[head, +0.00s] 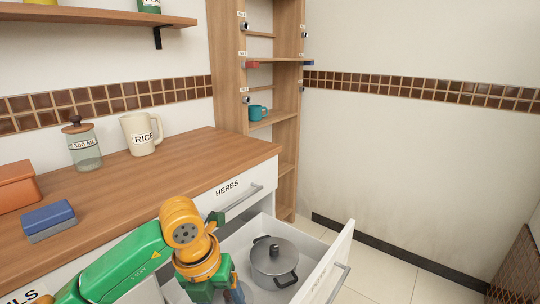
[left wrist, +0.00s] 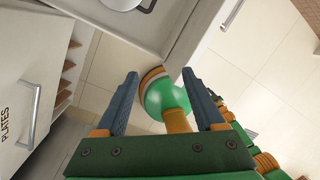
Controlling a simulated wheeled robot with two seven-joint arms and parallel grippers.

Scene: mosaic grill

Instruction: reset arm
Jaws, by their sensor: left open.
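My left arm comes in from the lower left of the head view, and its gripper (head: 234,291) is at the bottom edge, by the near side of an open drawer (head: 328,262). The hand is mostly hidden behind the wrist and cut off by the frame. In the left wrist view, the gripper (left wrist: 160,73) has its two blue-grey fingers apart, with nothing held between them. A green rounded part with an orange band shows behind the fingers; it looks like part of my own body. My right gripper is not in view.
A grey lidded pot (head: 274,258) sits in the open drawer. The wooden counter (head: 165,185) holds a RICE mug (head: 140,137), a glass jar (head: 84,150) and a blue-grey block (head: 48,219). A tall shelf (head: 226,70) stands behind. Floor right of the drawer is clear.

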